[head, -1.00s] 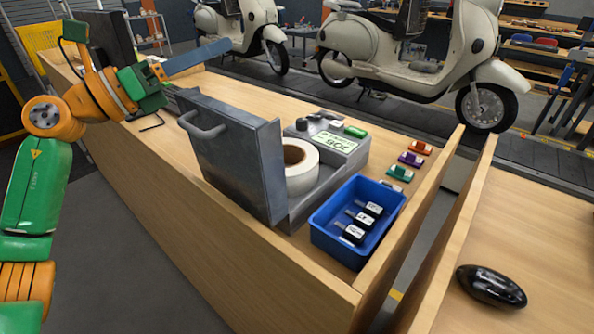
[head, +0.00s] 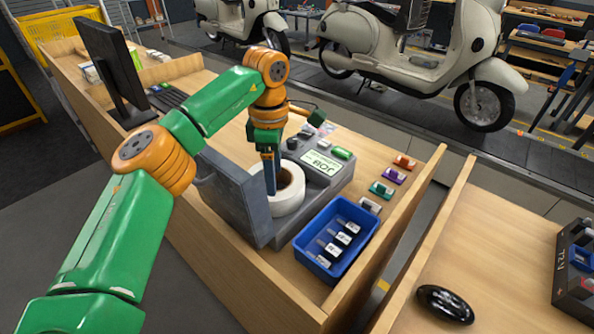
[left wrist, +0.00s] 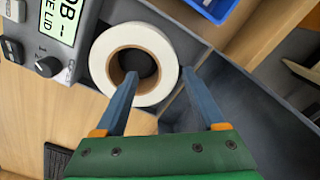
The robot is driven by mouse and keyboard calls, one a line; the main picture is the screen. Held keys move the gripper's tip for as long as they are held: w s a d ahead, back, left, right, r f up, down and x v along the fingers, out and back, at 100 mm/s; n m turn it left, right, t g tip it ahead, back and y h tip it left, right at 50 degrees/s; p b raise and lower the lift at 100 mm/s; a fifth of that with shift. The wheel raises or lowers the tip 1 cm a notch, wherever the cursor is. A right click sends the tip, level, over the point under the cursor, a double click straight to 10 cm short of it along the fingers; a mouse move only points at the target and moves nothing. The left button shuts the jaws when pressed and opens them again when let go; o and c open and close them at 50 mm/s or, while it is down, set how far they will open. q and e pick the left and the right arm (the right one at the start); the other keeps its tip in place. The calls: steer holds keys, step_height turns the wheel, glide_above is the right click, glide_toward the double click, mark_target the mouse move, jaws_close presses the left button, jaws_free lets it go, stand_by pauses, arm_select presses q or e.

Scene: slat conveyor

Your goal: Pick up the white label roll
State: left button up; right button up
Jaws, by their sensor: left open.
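The white label roll (head: 290,198) lies in the bay of a grey label printer (head: 325,172), whose lid (head: 232,195) stands open on the left. My left gripper (head: 270,183) points down at the roll, open. In the left wrist view, the white label roll (left wrist: 106,55) shows its round top and dark core hole. One finger of my left gripper (left wrist: 160,73) reaches over the hole and the other is just outside the rim, so the roll's wall lies between them. I cannot tell how deep the fingertips are. My right gripper is not in view.
A blue bin (head: 318,268) with several small labelled items stands in front of the printer. Coloured small pieces (head: 393,176) lie right of it. A monitor (head: 112,68) stands at the back left. A black glossy object (head: 445,304) lies on the right-hand bench.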

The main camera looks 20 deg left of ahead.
mark_target(286, 201)
arm_select(q)
steer(key=f, duration=0.1)
steer(key=s+f+p, duration=0.1)
steer(key=f+p, duration=0.1)
steer(key=f, duration=0.1)
steer(key=shift+s+d, duration=0.1)
steer(key=shift+s, duration=0.15)
step_height(286, 201, down, 2)
steer(key=shift+w+f+p, duration=0.15)
steer(key=shift+f+p, duration=0.05)
steer(key=shift+p, duration=0.1)
steer(key=shift+f, duration=0.15)
steer(key=c, duration=0.7)
jaws_close()
steer(key=shift+w, duration=0.1)
